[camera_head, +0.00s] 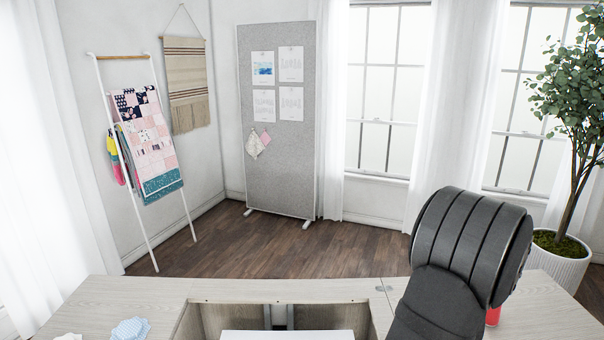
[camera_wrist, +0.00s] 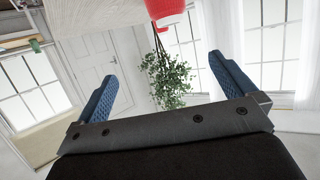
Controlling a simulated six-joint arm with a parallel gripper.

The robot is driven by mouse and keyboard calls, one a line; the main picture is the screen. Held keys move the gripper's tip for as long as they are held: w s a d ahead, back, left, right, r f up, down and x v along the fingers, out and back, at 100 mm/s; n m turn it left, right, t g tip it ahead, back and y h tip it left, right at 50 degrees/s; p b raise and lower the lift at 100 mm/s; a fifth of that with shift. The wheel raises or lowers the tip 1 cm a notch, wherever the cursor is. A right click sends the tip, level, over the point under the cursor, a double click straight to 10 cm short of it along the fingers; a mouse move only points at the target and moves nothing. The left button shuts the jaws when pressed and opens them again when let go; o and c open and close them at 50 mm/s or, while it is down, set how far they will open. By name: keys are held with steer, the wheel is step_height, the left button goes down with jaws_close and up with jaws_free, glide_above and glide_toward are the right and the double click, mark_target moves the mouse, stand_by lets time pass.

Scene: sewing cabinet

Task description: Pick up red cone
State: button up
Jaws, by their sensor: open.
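My gripper (camera_wrist: 163,68) shows in the wrist view with its two blue ridged fingers spread wide and nothing between them. A red object with a white band, probably the red cone (camera_wrist: 166,14), is at the top middle of that view, beyond the fingertips and cut off by the frame edge. It looks apart from both fingers. In the head view, a small bit of red (camera_head: 493,317) shows on the right part of the wooden table (camera_head: 545,308), mostly hidden behind my black arm. My fingers are hidden in the head view.
A pale blue folded cloth (camera_head: 130,328) lies on the table's left part. A potted plant (camera_head: 560,258) stands behind at right.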

steer(key=c, duration=0.7)
steer(key=w+d+g+y, duration=0.2)
steer(key=w+d+g, duration=0.1)
steer(key=w+d, duration=0.8)
steer(key=w+d+r+g+y, duration=0.2)
steer(key=w+d+r+y, duration=0.2)
steer(key=d+r, duration=0.3)
steer(key=x, duration=1.1)
steer(key=shift+w+a, duration=0.15)
steer(key=shift+w, duration=0.15)
steer(key=shift+x, duration=2.5)
